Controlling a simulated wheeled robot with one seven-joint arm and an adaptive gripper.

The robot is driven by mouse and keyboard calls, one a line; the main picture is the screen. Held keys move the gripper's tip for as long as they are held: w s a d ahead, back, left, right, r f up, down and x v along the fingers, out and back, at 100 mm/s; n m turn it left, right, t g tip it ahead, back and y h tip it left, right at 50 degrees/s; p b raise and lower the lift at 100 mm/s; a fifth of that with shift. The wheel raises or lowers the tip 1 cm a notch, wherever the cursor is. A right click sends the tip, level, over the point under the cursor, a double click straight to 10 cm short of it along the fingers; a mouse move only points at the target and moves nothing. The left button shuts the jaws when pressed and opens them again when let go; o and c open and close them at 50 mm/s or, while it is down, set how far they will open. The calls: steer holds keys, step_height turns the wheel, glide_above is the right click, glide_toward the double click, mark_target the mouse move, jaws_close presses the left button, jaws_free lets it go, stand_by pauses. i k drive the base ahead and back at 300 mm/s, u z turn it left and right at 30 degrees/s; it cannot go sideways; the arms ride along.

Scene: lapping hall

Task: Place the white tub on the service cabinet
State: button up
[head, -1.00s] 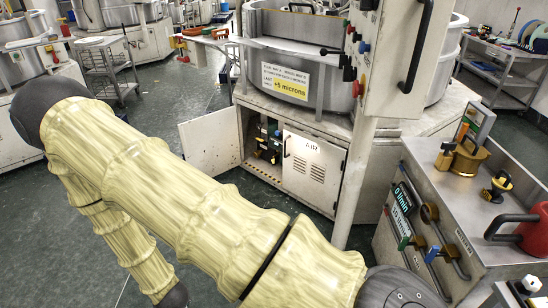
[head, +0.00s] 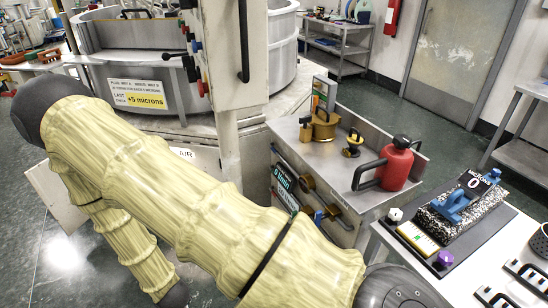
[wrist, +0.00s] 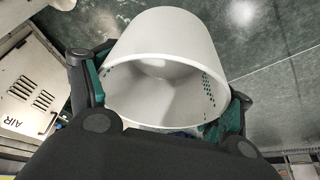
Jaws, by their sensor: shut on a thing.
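The white tub (wrist: 160,35) fills the middle of the wrist view, its open mouth facing the camera. My gripper (wrist: 165,100) is shut on it, with a dark and teal finger on either side. Gripper and tub are outside the head view. The steel-topped cabinet (head: 330,155), apparently the service cabinet, stands right of centre in the head view. Its top bears a brass pot (head: 323,126), a small brass item (head: 305,130), a black and yellow knob-like item (head: 353,143) and a red can (head: 396,165). My arm hides its lower front.
A table (head: 400,258) with a black-and-white block (head: 460,205) and small items stands right of the cabinet. A large round machine (head: 190,70) and its post stand behind my arm. Bare steel shows on the cabinet top between the brass items and red can.

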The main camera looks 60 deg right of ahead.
mark_target(285, 126)
steer(key=z, duration=1.45)
